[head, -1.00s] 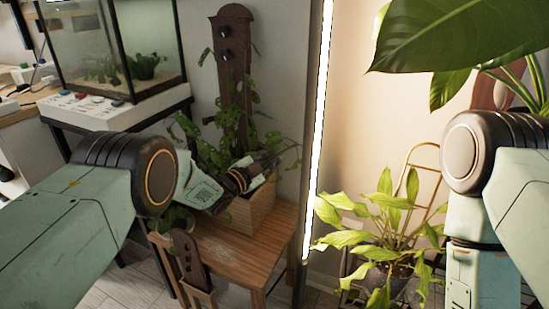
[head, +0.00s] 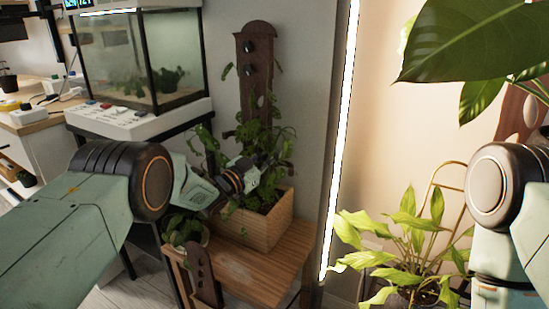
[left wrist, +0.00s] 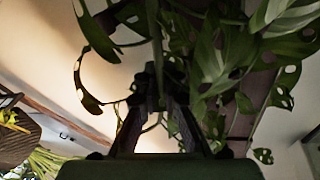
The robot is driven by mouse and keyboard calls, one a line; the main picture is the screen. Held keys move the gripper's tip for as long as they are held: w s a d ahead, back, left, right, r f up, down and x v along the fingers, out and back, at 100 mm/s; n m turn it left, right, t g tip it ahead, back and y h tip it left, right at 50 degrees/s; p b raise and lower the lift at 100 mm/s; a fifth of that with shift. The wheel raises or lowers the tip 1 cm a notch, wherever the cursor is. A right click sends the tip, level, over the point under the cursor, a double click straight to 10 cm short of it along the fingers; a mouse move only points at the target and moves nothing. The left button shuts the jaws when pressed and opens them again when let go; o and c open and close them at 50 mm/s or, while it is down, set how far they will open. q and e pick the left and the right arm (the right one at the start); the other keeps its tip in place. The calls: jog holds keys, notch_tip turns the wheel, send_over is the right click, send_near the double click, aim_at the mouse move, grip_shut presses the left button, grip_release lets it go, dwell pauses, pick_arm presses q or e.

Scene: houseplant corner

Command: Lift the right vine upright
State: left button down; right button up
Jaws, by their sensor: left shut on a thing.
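The leafy vine (head: 278,148) grows from a wooden planter box (head: 268,230) and spreads in front of a tall dark wooden board (head: 256,90) with round knobs. My left gripper (head: 258,166) is among the leaves above the box, close in front of the board's lower part. In the left wrist view my left gripper (left wrist: 158,82) has its fingers closed together on a part of the vine, whose split leaves (left wrist: 215,62) crowd around them. The exact grip spot is dark and partly hidden. My right gripper is out of view; only my right arm shows.
The box stands on a small wooden table (head: 235,262). A second notched board (head: 205,276) and a low plant (head: 185,228) are at its left. A fish tank (head: 150,65) stands behind left. A bright light strip (head: 342,140) and a pale-leaved plant (head: 405,235) are right.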

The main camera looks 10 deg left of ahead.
pick_arm(q)
jog(key=c, duration=1.5)
grip_release()
jog(key=shift+o, duration=0.2)
jog(key=v, duration=1.2)
jog(key=shift+s, duration=0.1)
